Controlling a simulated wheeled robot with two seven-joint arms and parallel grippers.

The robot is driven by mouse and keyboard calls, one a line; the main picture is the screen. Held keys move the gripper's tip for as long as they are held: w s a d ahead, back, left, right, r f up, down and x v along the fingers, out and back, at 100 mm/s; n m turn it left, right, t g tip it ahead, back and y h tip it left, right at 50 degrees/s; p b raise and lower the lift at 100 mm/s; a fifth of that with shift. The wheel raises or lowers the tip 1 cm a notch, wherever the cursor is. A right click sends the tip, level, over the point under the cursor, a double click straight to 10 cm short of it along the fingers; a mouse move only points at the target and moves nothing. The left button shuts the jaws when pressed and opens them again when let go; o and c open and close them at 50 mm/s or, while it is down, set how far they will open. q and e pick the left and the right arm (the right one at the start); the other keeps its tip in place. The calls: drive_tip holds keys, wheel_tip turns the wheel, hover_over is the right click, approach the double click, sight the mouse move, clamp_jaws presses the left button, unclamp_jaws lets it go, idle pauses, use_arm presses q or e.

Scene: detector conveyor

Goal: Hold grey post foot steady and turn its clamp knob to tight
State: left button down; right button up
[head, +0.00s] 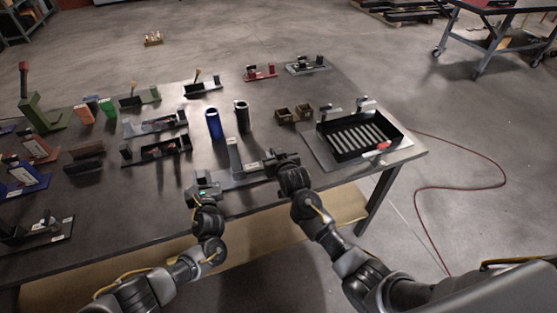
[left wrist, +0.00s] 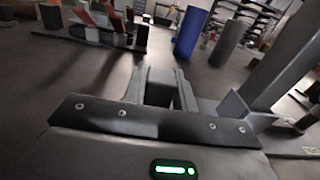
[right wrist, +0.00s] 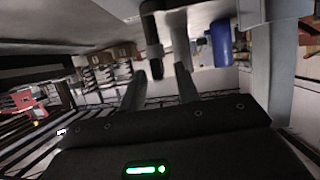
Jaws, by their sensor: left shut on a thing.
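The grey post foot stands near the table's front edge, its upright post (head: 235,156) rising from a flat grey base (head: 240,181). My left gripper (head: 203,188) is at the base's left end, shut on the foot; the left wrist view shows its fingers (left wrist: 168,88) close together, with the grey post (left wrist: 288,62) leaning across the right. My right gripper (head: 272,160) is right of the post, over the base's right end. In the right wrist view its fingers (right wrist: 160,88) are apart, with a dark rod-like part (right wrist: 152,42) beyond them. I cannot make out the clamp knob clearly.
A blue cylinder (head: 213,123) and a dark cylinder (head: 242,116) stand behind the post. A black slatted tray (head: 398,143) lies to the right. Several fixtures fill the table's left and back. A red cable (head: 420,200) lies on the floor.

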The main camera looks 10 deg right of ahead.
drive_tip(key=v, duration=1.1)
drive_tip(key=shift+s, duration=0.2)
use_arm(q)
drive_tip(key=c, duration=1)
unclamp_jaws()
drive_tip(key=shift+c, duration=0.2)
